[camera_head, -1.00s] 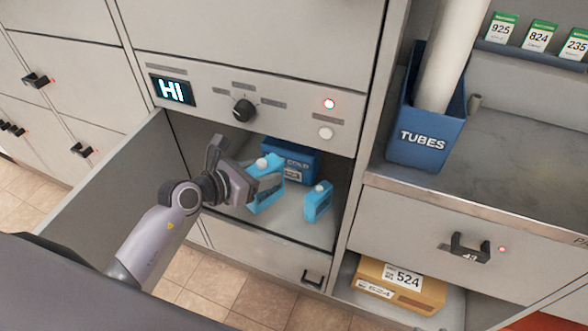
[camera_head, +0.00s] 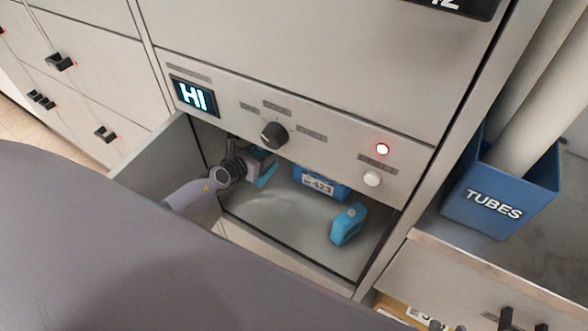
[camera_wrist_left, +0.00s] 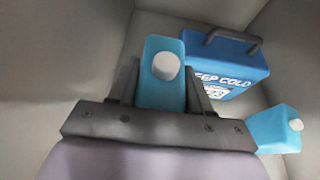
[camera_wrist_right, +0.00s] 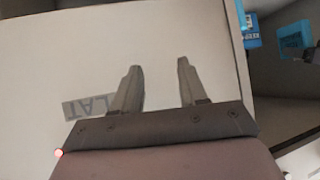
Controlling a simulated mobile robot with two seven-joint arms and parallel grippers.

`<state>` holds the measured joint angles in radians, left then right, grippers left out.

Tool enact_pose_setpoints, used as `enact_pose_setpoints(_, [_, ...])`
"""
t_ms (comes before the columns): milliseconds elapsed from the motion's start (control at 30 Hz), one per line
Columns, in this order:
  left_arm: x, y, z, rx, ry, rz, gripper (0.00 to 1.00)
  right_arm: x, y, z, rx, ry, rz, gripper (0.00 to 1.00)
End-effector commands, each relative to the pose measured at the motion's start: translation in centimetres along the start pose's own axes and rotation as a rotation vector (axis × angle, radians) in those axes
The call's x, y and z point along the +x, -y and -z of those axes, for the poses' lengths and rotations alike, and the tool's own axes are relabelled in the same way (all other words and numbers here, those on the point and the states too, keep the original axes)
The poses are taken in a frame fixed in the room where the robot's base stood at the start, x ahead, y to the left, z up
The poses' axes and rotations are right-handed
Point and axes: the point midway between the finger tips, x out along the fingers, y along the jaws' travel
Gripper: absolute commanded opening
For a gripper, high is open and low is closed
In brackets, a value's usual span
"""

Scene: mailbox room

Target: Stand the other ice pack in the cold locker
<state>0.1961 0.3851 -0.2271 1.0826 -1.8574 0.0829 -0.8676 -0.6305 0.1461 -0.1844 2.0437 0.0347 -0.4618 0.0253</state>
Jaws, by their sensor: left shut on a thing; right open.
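My left gripper (camera_head: 262,160) reaches into the open cold locker (camera_head: 290,235). It is shut on a light-blue ice pack (camera_wrist_left: 160,90) with a white cap, which looks upright in the left wrist view. In the head view only part of that pack (camera_head: 266,176) shows past the gripper. The other ice pack (camera_head: 348,224) stands on the locker floor at the right. A darker blue cold box (camera_head: 321,184) stands at the back between them. My right gripper (camera_wrist_right: 160,88) is open and empty, in front of a pale panel.
The panel above the opening has a "HI" display (camera_head: 195,97), a black knob (camera_head: 274,135), a red light (camera_head: 382,149) and a white button (camera_head: 372,179). The open door (camera_head: 150,165) is at the left. A blue tubes bin (camera_head: 500,192) stands at the right.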

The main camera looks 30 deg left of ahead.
Motion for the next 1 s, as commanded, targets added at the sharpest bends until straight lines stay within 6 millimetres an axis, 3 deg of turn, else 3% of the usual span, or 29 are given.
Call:
enact_pose_setpoints(500, [2.4, 0.0, 5.5, 0.001, 0.004, 0.0, 0.05, 3.4, -0.3, -5.7, -0.002, 0.018, 0.001, 0.43])
enact_pose_setpoints(700, [2.6, 0.0, 6.0, 0.0, 0.004, 0.001, 0.05, 3.7, -0.4, -5.5, -0.014, 0.01, 0.003, 0.43])
enact_pose_setpoints(867, [3.2, 0.0, 7.5, 0.001, 0.003, 0.001, 0.05, 4.6, -0.3, -5.9, -0.021, -0.008, 0.006, 0.43])
enact_pose_setpoints(1000, [3.8, 0.0, 8.9, 0.002, 0.003, 0.001, 0.05, 5.0, 1.3, -4.3, -0.034, -0.057, 0.037, 0.43])
